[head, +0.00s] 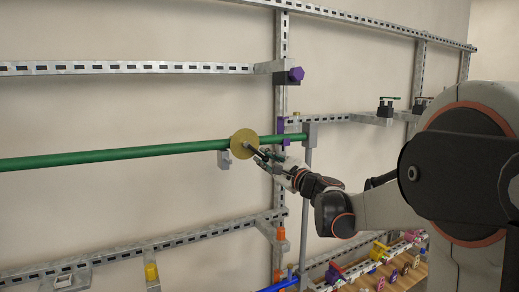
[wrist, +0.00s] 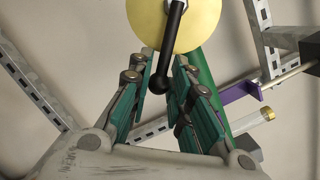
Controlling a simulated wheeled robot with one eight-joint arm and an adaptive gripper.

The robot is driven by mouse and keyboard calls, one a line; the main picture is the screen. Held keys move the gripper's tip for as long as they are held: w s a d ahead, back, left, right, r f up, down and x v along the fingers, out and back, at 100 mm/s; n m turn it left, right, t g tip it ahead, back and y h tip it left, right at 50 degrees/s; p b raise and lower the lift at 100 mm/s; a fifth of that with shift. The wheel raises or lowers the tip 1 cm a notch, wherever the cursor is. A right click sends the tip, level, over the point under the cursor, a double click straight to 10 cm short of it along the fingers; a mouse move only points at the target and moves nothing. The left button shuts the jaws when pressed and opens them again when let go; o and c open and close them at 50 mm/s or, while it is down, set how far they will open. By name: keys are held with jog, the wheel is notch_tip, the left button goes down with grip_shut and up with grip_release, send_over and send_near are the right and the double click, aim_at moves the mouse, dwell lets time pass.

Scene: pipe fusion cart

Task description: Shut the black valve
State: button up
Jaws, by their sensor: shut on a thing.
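The black valve shows as a black lever (wrist: 172,50) with a ball end, in front of a round yellow disc (head: 244,143) on the green pipe. In the wrist view the yellow disc (wrist: 172,20) is at the top and the lever hangs down from it, slightly tilted. My gripper (head: 263,154) is at the disc's lower right in the head view. In the wrist view my gripper (wrist: 164,66) has its green-padded fingers on both sides of the lever, shut on it. The exact contact is hard to see.
The green pipe (head: 110,157) runs across the wall on grey brackets. Slotted metal rails (head: 130,67) frame it above and below. Small valves (head: 386,106) stand on a rail at right. A wooden shelf (head: 405,280) with small coloured parts is at lower right.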

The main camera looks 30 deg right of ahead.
jog(key=shift+a+f+m, duration=0.25)
jog(key=shift+a+m, duration=0.05)
jog(key=shift+m, duration=0.3)
jog(key=shift+a+f+m+t+h+b, duration=0.2)
jog(key=shift+a+f+m+b, duration=0.15)
jog(key=shift+m, duration=0.25)
jog(key=shift+a+f+m+t+h+b, duration=0.1)
jog(key=shift+a+m+t+b, duration=0.1)
jog(key=shift+m+b, duration=0.35)
jog(key=m, duration=0.1)
jog(key=a+m, duration=0.1)
jog(key=shift+a+f+m+h+b, duration=0.1)
jog(key=shift+f+m+h+b, duration=0.25)
jog(key=shift+h+b, duration=0.05)
jog(key=shift+a, duration=0.1)
jog(key=shift+a+f+m+h+b, duration=0.15)
jog(key=shift+a+m, duration=0.15)
jog(key=shift+m, duration=0.4)
jog(key=shift+a+m+h+b, duration=0.15)
jog(key=shift+a+m, duration=0.15)
jog(key=shift+m, duration=0.4)
